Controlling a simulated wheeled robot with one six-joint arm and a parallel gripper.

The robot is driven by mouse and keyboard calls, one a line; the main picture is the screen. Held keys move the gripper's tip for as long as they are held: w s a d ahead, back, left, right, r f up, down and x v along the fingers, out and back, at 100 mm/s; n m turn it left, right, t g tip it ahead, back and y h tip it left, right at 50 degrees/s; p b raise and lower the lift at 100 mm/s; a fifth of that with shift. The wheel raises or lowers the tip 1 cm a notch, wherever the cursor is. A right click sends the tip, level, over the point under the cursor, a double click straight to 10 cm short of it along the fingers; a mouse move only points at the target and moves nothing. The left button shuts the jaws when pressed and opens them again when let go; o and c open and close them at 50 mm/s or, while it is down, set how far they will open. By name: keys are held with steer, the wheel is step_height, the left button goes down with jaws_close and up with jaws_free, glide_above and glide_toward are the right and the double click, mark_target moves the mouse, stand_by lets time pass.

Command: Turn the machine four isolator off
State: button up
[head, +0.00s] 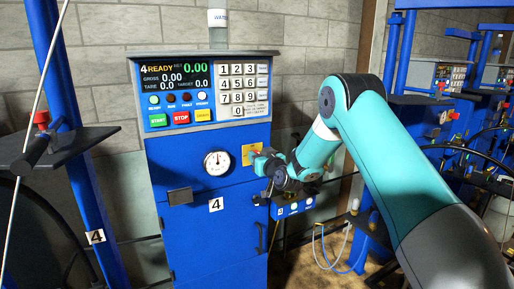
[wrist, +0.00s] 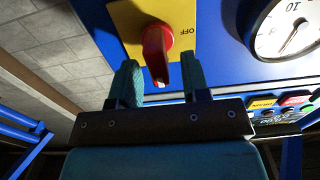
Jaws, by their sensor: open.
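The machine four isolator is a red rotary handle (wrist: 157,52) on a yellow plate (wrist: 128,22) fixed to the blue cabinet. In the wrist view its grip points down, toward my gripper, and an OFF marking sits to the right of the handle, appearing upside down. My gripper (wrist: 163,72) is open, with one finger on each side of the handle's lower end; I cannot tell whether either finger touches it. In the head view the yellow plate (head: 247,154) is partly hidden by my gripper (head: 260,162), and the red handle cannot be made out clearly.
The blue cabinet (head: 180,235) bears a 4 label, a round gauge (head: 217,163) close beside the isolator, and a control panel (head: 200,92) above. A small blue button box (head: 292,207) sits low behind my arm. Another blue machine (head: 440,110) stands at right.

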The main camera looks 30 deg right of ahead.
steer(key=shift+w, duration=0.7)
jaws_close()
steer(key=shift+f, duration=0.1)
